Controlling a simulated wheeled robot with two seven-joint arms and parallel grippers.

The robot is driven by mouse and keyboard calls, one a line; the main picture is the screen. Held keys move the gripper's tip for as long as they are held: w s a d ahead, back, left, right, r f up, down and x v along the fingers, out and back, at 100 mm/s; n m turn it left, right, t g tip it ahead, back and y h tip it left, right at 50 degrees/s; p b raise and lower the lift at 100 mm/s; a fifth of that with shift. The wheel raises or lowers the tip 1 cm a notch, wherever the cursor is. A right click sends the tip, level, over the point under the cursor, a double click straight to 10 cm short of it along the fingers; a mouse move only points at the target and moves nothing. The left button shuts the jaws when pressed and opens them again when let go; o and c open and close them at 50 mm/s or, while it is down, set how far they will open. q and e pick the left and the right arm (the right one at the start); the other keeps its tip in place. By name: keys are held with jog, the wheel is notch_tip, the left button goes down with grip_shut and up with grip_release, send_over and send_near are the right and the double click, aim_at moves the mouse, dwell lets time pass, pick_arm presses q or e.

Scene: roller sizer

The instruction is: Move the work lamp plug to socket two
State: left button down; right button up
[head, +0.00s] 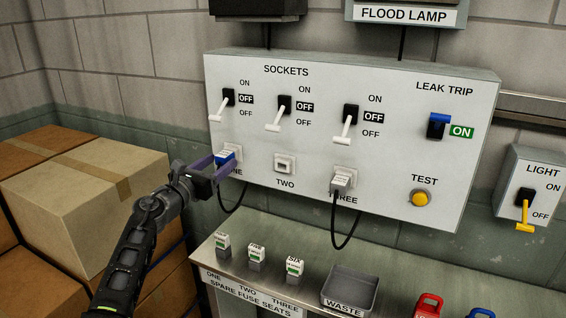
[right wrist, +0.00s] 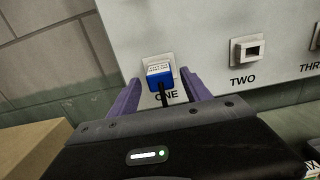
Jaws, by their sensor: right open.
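A blue plug (head: 225,156) with a white label sits in socket one at the left of the grey panel (head: 310,130); its label is too small to read. It also shows in the right wrist view (right wrist: 159,78), with a black cord hanging down. My right gripper (head: 222,165) is open, its purple fingers (right wrist: 160,88) on either side of the blue plug; I cannot tell if they touch it. Socket two (head: 284,164) is empty, to the right of the plug, and shows in the right wrist view (right wrist: 250,51). My left gripper is not in view.
A pale plug (head: 342,179) with a black cord sits in socket three. White switch levers (head: 277,118) stand above the sockets, all angled down. Below is a shelf with fuses (head: 255,254) and a waste tray (head: 350,288). Cardboard boxes (head: 80,190) stand at left.

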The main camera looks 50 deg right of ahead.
aim_at(220, 162)
jog(key=shift+x, duration=1.1)
jog(key=shift+p, duration=0.45)
jog(key=shift+c, duration=0.4)
grip_shut()
dwell(0.3)
jog(key=shift+a, duration=0.1)
dwell(0.4)
jog(key=shift+b+v, duration=0.3)
jog(key=shift+v, duration=2.65)
